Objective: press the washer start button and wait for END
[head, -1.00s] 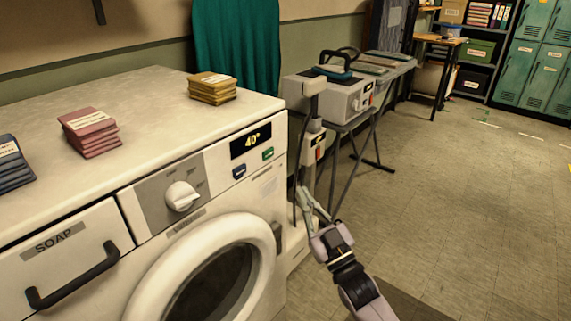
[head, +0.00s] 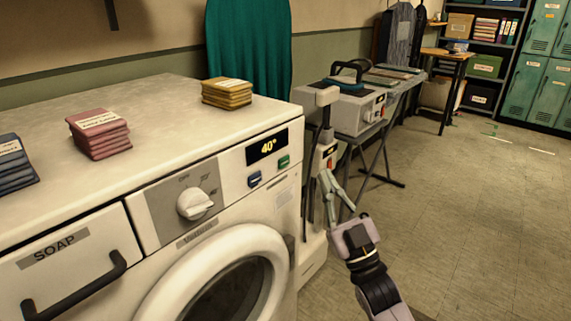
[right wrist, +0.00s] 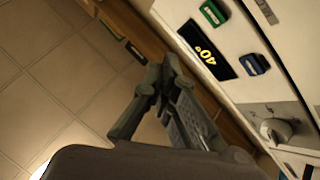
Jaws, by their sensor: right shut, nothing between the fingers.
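The white washer (head: 150,190) stands at the left in the head view. Its display (head: 267,147) reads 40°, and it also shows in the right wrist view (right wrist: 207,50). Below the display are a green button (head: 284,161) and a blue button (head: 254,180); the wrist view shows the green button (right wrist: 213,12) and the blue button (right wrist: 256,63) too. Their labels are too small to read. My right gripper (head: 326,174) is shut and empty, right of the panel and apart from both buttons. It also shows in the wrist view (right wrist: 160,85). My left gripper is out of view.
The dial (head: 195,203) and soap drawer (head: 75,265) are left of the buttons. Yellow (head: 227,95), pink (head: 99,133) and blue (head: 14,162) stacks lie on the washer top. A grey machine (head: 350,108) stands behind my gripper. Floor at the right is open.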

